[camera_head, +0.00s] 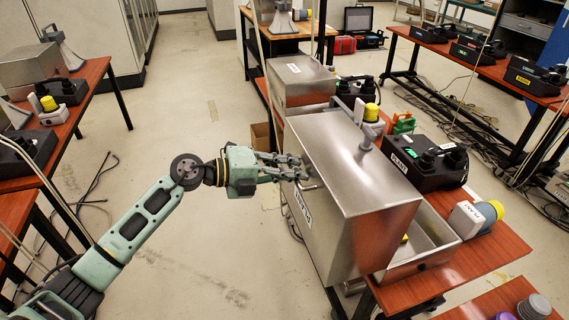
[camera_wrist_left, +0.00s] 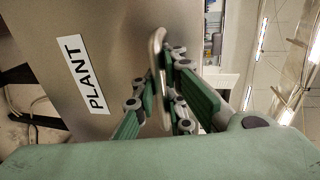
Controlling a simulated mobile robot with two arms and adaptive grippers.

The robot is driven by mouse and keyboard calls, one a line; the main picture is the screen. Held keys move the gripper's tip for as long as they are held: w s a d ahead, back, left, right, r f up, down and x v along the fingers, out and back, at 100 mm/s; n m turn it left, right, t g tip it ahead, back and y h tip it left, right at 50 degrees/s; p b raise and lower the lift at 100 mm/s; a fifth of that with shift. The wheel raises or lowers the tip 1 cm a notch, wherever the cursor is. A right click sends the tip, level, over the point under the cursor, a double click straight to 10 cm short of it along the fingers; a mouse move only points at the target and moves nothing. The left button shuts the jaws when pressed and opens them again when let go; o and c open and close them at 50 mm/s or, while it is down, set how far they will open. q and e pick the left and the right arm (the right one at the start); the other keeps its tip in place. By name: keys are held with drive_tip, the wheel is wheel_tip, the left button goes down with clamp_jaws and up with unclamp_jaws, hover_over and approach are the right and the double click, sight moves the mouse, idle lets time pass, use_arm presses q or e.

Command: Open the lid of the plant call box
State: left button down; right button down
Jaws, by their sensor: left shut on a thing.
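The plant call box is a brushed steel box on the red-brown table, with its lid (camera_head: 362,180) tilted up. The lid's labelled face, marked PLANT, is turned toward my left arm. The open lower tray (camera_head: 428,247) shows at the lid's near right, with a small yellow part inside. My left gripper (camera_head: 298,168) is at the lid's left face, shut on its bar handle (camera_wrist_left: 157,60). In the left wrist view the green fingers (camera_wrist_left: 167,98) lie on both sides of the handle, beside the PLANT label (camera_wrist_left: 82,74). Most of the tray's inside is hidden by the lid.
A black phone unit (camera_head: 425,165) and a white-and-yellow beacon (camera_head: 476,216) stand right of the box. Another steel box (camera_head: 300,76) stands behind it. A table with devices (camera_head: 52,112) is at left. The floor (camera_head: 180,115) between is mostly clear, with some cables.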

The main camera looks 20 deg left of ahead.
sight(306, 161)
use_arm(q)
drive_tip(key=shift+w+d+r+p, duration=0.3)
drive_tip(key=shift+w+d+r, duration=0.15)
drive_tip(key=shift+r, duration=0.1)
drive_tip(key=shift+w+d+r+p, duration=0.3)
drive_tip(key=shift+d+r, duration=0.15)
drive_tip(key=shift+r, duration=0.1)
drive_tip(key=shift+a, duration=0.1)
drive_tip(key=c, duration=2.2)
unclamp_jaws()
drive_tip(key=shift+o, duration=0.5)
drive_tip(key=shift+s+a, duration=0.1)
drive_tip(key=shift+s, duration=0.05)
